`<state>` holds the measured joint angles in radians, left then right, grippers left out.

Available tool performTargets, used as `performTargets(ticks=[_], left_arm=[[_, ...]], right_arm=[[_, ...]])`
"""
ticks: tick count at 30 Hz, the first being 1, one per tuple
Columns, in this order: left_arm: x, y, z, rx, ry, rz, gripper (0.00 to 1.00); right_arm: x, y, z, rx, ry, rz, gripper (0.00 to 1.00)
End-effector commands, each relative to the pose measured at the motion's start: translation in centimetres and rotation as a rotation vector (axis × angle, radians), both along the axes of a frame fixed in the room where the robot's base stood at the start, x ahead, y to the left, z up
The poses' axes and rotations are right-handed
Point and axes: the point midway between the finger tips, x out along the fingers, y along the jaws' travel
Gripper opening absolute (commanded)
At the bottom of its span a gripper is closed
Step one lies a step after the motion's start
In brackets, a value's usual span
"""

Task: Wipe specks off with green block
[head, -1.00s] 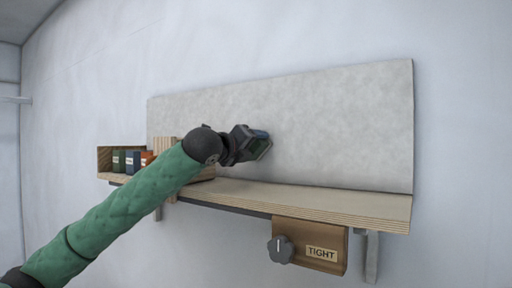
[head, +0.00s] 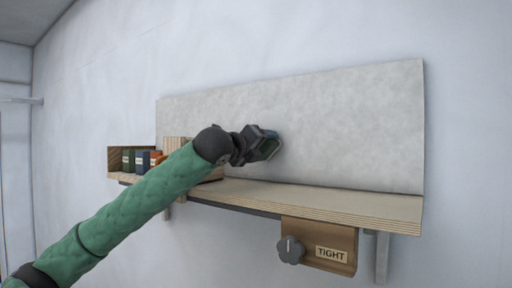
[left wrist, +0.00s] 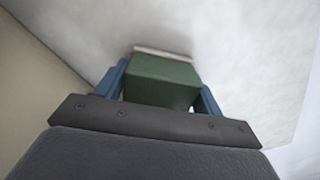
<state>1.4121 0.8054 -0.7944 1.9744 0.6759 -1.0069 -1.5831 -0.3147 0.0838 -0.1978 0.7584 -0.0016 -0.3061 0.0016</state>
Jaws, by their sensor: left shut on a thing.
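My left gripper (head: 266,146) is in front of the grey panel (head: 350,120) on the wall, above the shelf. In the left wrist view its blue fingers are shut on the green block (left wrist: 163,80), one on each side. A pale strip lies along the block's far edge, close to the panel; I cannot tell whether it touches. In the head view the gripper mostly hides the block. I make out no clear specks on the panel. My right gripper is not in view.
A plywood shelf (head: 330,199) runs below the panel. At its left end stand a wooden box (head: 118,160) and small green, blue and orange containers (head: 142,161). A dark knob (head: 290,250) and a plate marked TIGHT (head: 331,255) hang under the shelf.

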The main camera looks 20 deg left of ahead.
Motion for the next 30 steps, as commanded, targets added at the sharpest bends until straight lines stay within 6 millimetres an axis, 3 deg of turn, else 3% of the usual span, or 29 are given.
performTargets(ticks=[30], left_arm=[[-1.7,-4.5,-0.1,0.000,0.001,-0.001,0.49]], right_arm=[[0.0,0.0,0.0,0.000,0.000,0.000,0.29]])
